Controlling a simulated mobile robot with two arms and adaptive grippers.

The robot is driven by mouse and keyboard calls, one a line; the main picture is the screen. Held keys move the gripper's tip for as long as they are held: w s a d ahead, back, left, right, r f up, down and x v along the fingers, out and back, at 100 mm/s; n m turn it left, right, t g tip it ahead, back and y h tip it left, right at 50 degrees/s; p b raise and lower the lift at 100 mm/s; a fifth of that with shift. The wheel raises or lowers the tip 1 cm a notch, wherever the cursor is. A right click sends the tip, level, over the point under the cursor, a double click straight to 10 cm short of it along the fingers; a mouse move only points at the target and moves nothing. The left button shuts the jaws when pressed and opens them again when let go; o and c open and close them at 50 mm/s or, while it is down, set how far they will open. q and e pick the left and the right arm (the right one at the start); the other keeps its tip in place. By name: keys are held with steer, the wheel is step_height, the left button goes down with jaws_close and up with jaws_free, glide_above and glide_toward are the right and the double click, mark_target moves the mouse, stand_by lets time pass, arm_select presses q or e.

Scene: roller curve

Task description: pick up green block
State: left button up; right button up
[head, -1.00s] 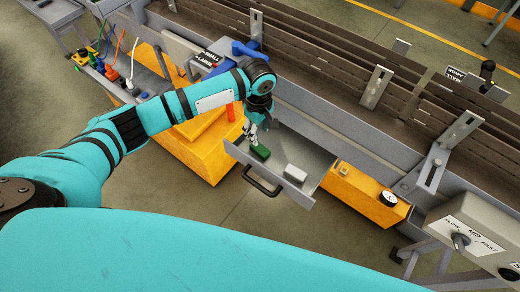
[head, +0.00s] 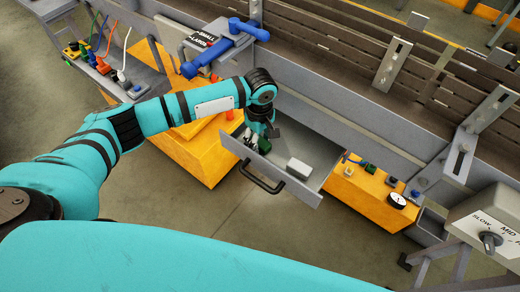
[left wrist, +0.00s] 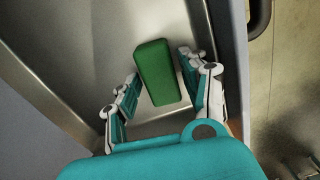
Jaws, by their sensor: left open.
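The green block (left wrist: 156,72) lies in the open metal drawer (head: 303,190), near its left end. My left gripper (left wrist: 160,68) is open, with one finger on each side of the block's near part. Small gaps show between the fingers and the block, most clearly on the left. In the head view the left gripper (head: 252,139) reaches down into the drawer and hides most of the block. My right gripper is not in view.
A light grey block (head: 299,168) lies in the drawer to the right. The drawer's front wall and black handle (head: 262,178) are close to the gripper. The conveyor (head: 345,60) runs behind. Orange boxes (head: 365,190) stand on both sides.

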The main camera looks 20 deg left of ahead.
arm_select(q)
steer(key=shift+f, duration=0.1)
steer(key=c, duration=0.9)
